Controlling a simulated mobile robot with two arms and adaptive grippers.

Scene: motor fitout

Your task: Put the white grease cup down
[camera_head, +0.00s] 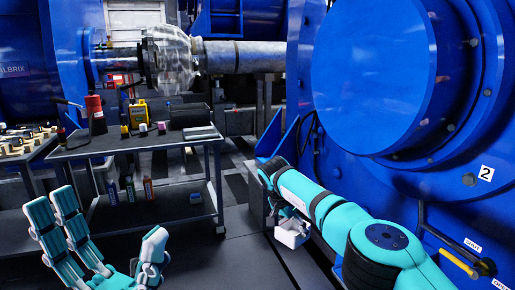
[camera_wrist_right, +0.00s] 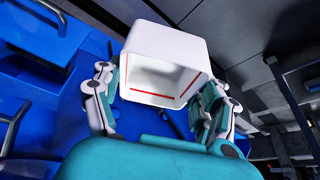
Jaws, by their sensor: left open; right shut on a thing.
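The white grease cup (camera_wrist_right: 160,45) fills the middle of the right wrist view, its open mouth with a red line inside facing the camera. My right gripper (camera_wrist_right: 158,92) is shut on it, with a finger against each side. In the head view the cup (camera_head: 291,234) hangs at the end of my right arm, beside the blue machine's base; my right gripper (camera_head: 287,212) is partly hidden there by the arm. My left gripper (camera_head: 112,232) is open and empty at the lower left, in front of the cart.
A big blue machine (camera_head: 375,75) fills the right. Dark floor (camera_head: 215,262) lies open between the cart and my right arm.

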